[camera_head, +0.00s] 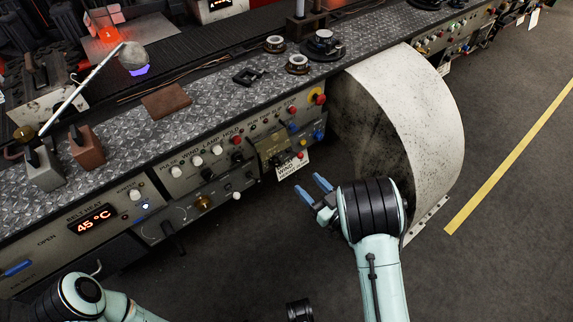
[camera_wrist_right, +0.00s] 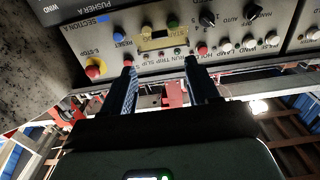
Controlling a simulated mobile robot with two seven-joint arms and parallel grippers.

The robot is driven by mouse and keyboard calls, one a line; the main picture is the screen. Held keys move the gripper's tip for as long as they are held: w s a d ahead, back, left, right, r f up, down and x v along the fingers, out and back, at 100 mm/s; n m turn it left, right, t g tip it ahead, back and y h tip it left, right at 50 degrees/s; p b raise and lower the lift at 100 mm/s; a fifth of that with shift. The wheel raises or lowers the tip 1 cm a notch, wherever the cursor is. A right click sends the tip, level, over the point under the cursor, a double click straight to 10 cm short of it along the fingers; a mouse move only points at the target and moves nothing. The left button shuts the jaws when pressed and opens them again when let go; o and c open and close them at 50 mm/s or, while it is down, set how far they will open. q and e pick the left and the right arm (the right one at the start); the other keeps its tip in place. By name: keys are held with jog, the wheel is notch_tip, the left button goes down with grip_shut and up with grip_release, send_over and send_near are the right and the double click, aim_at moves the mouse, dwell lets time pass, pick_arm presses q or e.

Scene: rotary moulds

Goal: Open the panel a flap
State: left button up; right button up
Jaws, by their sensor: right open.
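The front panel of the console shows in the head view (camera_head: 235,150). A small olive-yellow flap (camera_head: 273,147) sits on it beside red and blue buttons; in the right wrist view it shows as a yellowish cover (camera_wrist_right: 158,40) near the START lettering. I cannot tell clearly whether it is fully down. My right gripper (camera_head: 314,188) is open and empty, in front of and below the flap, apart from it. In the wrist view its two fingers (camera_wrist_right: 160,80) point toward the panel on either side of the flap. My left arm is at the lower left; its gripper is not in view.
A large pale curved drum guard (camera_head: 420,105) stands right of the panel. A red E-stop knob (camera_head: 319,99) and a hanging white tag (camera_head: 293,164) are near the flap. The bench top (camera_head: 215,100) holds loose parts. The dark floor (camera_head: 510,240) is clear.

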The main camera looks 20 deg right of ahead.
pick_arm(q)
jog(key=shift+w+a+f+t+b, duration=0.2)
jog(key=shift+w+a+f+b, duration=0.15)
jog(key=shift+w, duration=0.2)
jog(key=shift+w+a+f+t+b, duration=0.15)
jog(key=shift+w+f+t+b, duration=0.1)
jog(key=shift+w+f, duration=0.25)
pick_arm(e)
send_near(275, 145)
jog(key=w, duration=0.1)
jog(key=w+a+f, duration=0.1)
jog(key=w, duration=0.1)
jog(key=w+a, duration=0.1)
jog(key=shift+w+f, duration=0.25)
jog(key=shift+w, duration=0.1)
jog(key=shift+c, duration=0.3)
pick_arm(q)
jog(key=shift+r, duration=0.1)
pick_arm(e)
grip_shut()
